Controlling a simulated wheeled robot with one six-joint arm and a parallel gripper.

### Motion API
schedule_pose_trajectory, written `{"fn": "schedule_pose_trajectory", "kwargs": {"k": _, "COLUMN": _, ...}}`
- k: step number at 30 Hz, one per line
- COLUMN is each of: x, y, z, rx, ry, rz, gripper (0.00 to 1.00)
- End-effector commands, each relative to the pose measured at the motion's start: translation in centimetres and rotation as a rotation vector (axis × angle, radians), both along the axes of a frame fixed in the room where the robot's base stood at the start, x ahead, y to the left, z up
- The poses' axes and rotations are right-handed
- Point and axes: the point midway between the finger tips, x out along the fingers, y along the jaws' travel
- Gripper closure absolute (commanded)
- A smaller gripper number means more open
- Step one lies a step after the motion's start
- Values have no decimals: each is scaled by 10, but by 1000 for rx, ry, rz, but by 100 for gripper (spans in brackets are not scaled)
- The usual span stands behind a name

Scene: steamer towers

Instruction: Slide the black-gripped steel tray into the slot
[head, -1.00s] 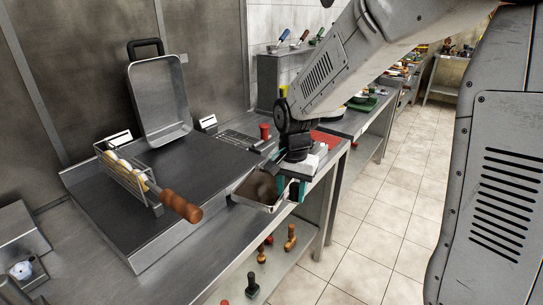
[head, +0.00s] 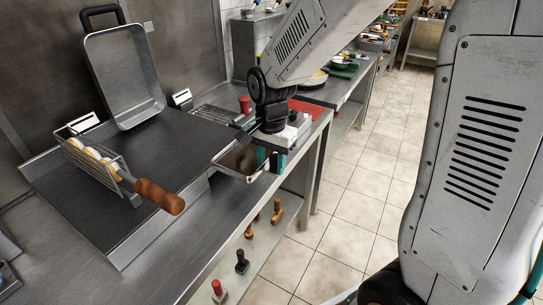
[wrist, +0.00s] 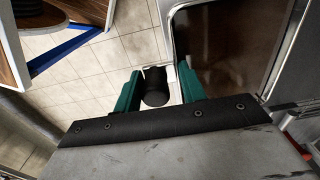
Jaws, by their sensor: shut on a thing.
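My gripper (head: 268,158) is at the counter's front edge, below the end of my arm. In the wrist view its two teal fingers (wrist: 158,84) are shut on a black grip (wrist: 155,88). The grip belongs to a shallow steel tray (wrist: 215,48), whose brownish inside and bright rounded rim lie to the right of the fingers. In the head view the same tray (head: 238,158) sits level at the counter's edge, left of my gripper and partly hidden by it. I cannot make out the slot.
Another steel tray (head: 122,80) with a black handle leans upright at the back wall. A wire basket (head: 98,160) with a wooden handle (head: 158,195) lies on the dark griddle (head: 140,170). Several small handled items stand on the lower shelf (head: 235,255). Tiled floor (head: 345,205) is open to the right.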

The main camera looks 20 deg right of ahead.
Motion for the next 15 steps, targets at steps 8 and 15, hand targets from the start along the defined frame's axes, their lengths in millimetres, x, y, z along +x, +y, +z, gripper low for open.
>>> {"fn": "schedule_pose_trajectory", "kwargs": {"k": 8, "x": 0, "y": 0, "z": -26, "rx": 0, "ry": 2, "rz": 1, "gripper": 100}}
{"fn": "schedule_pose_trajectory", "kwargs": {"k": 15, "x": -1, "y": 0, "z": -47, "rx": 0, "ry": 2, "rz": 1, "gripper": 100}}
